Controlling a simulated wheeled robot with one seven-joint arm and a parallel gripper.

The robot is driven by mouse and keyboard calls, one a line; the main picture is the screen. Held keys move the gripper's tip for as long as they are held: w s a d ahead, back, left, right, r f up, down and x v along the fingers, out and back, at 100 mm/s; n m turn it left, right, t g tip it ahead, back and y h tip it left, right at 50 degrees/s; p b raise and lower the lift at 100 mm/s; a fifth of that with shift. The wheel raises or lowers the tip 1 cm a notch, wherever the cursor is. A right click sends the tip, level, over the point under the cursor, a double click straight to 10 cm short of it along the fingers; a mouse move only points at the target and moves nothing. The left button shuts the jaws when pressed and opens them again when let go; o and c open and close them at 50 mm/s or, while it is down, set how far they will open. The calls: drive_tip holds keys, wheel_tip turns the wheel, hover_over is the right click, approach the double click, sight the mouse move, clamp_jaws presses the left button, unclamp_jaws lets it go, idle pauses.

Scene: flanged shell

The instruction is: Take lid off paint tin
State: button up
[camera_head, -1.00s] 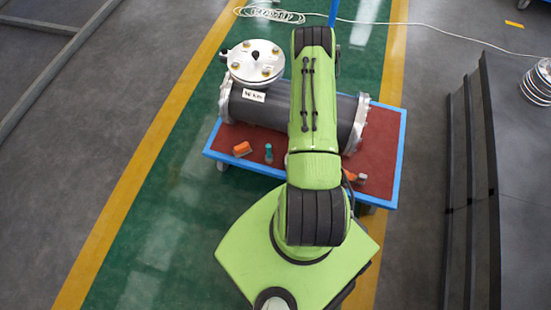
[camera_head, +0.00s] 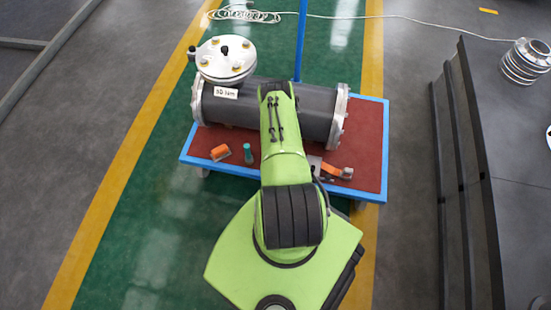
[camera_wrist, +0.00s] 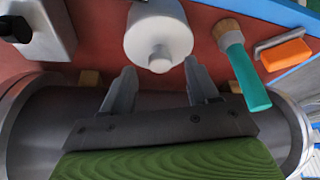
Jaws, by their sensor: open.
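The paint tin (camera_wrist: 158,30) appears in the wrist view as a pale round cylinder with a small knob (camera_wrist: 158,62) facing the camera. I cannot tell the lid apart from the tin's body. It stands on the red table top. My gripper (camera_wrist: 160,68) is open and empty; its two grey fingertips are spread, pointing toward the tin, and show just below it to left and right. I cannot tell the gap in depth. In the head view my arm hides the gripper and the tin.
A dark flanged shell (camera_head: 305,107) lies along the blue-edged table (camera_head: 372,150), with a bolted round cover (camera_head: 225,58) at its left end. A teal-handled brush (camera_wrist: 245,70) and an orange-handled tool (camera_wrist: 285,52) lie right of the tin. Another orange-handled tool (camera_head: 337,171) lies right of my arm.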

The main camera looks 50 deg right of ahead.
drive_tip(key=b+x, duration=0.1)
drive_tip(key=x, duration=0.2)
drive_tip(key=shift+c, duration=0.3)
clamp_jaws()
drive_tip(key=shift+r, duration=0.15)
wheel_tip(320, 180, up, 10)
drive_tip(key=p, duration=0.4)
drive_tip(key=shift+p, duration=0.35)
